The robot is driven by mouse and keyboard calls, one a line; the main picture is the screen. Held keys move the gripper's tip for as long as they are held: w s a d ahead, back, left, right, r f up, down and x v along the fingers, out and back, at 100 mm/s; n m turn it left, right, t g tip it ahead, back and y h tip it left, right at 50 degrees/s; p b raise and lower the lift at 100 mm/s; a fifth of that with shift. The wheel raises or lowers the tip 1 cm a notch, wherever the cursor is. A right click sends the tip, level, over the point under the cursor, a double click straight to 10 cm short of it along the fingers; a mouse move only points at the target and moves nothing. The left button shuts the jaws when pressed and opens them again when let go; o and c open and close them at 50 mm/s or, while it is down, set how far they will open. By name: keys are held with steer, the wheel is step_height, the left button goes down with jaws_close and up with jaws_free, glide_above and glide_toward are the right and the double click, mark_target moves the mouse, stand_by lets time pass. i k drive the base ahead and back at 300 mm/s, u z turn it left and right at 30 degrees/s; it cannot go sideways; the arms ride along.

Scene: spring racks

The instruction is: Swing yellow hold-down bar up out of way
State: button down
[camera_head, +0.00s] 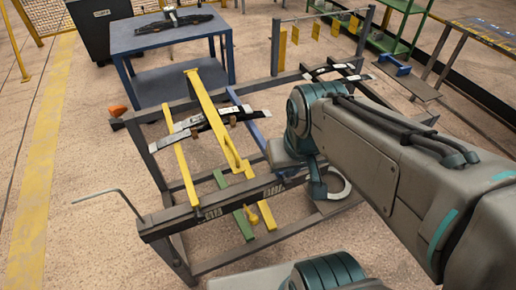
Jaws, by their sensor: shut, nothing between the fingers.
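The long yellow hold-down bar (212,112) slants over the dark metal rack, from a raised far end down to a near end with a hooked, ring-like fitting close to the front rail. Dark and pale leaf springs (213,120) cross beneath it. A second, thinner yellow bar (181,165) lies to its left. My arm reaches in from the right, and its wrist hangs over the right part of the rack, to the right of the hold-down bar. I see no contact between my arm and the bar.
The rack's front rail (219,200) carries a bent grey rod (112,193) sticking out left. A blue table (166,40) stands behind, with a dark cabinet (98,22) to its left. Another leaf spring (335,70) lies at the rack's far right. Open floor lies left.

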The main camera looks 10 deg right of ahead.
mark_target(211, 115)
steer(key=z, duration=0.85)
steer(key=k, duration=1)
steer(key=u, duration=1.15)
steer(key=i, duration=0.5)
steer(key=u, duration=0.05)
